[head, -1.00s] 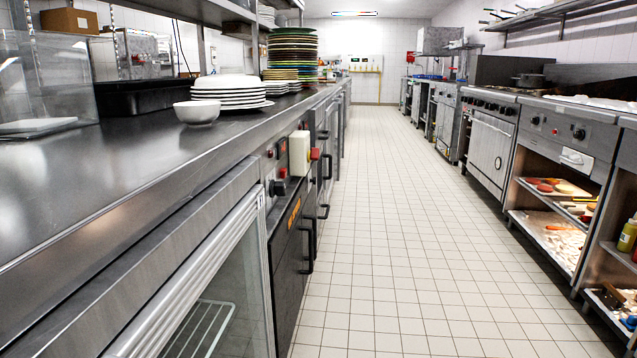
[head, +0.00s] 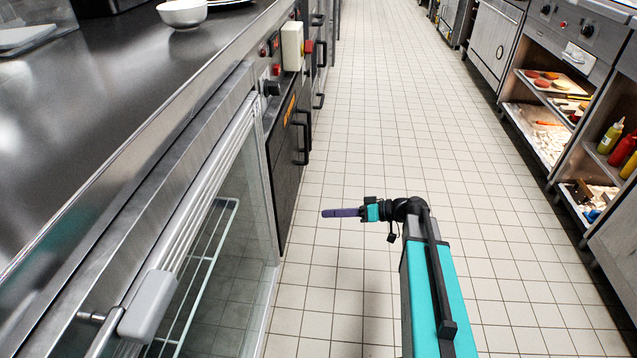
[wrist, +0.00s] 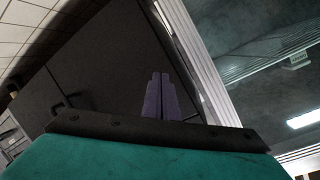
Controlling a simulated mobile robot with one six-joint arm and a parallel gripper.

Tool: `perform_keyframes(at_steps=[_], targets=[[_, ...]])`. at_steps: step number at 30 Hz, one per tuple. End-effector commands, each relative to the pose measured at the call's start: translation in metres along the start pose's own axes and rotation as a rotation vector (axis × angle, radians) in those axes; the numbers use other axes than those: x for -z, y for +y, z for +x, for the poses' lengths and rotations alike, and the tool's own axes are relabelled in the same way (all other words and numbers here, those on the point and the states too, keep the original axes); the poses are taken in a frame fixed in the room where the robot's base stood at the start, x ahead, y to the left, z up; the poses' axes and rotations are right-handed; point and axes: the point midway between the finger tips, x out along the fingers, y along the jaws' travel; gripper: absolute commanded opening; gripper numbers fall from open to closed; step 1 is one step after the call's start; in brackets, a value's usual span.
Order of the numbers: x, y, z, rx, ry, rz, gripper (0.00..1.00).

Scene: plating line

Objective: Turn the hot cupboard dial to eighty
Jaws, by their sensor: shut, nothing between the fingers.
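The hot cupboard dial (head: 271,88) is a small black knob on the steel panel under the counter, left of centre in the head view. It is too small to read its setting or any scale. My gripper (head: 326,213) is in front of the cupboard, over the floor, lower than the dial and to its right, apart from it. Its purple fingers point left. In the wrist view my gripper (wrist: 160,76) shows its two fingers together, with nothing between them. The dial is not discernible in the wrist view.
A white box (head: 292,46) with a red button sticks out beside the dial. The dark cupboard door (head: 285,160) has protruding handles. A glass-door unit (head: 205,250) stands nearer, on the left. The tiled aisle (head: 400,140) is clear; ovens and shelves line the right.

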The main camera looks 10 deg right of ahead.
Motion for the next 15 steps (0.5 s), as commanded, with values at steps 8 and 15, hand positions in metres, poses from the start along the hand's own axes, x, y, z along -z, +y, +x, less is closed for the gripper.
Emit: perform_keyframes(at_steps=[8,15], targets=[[0.149,-0.002,-0.099,-0.107,0.245,-0.426,0.00],[0.203,-0.009,-0.146,-0.175,0.338,-0.616,0.00]])
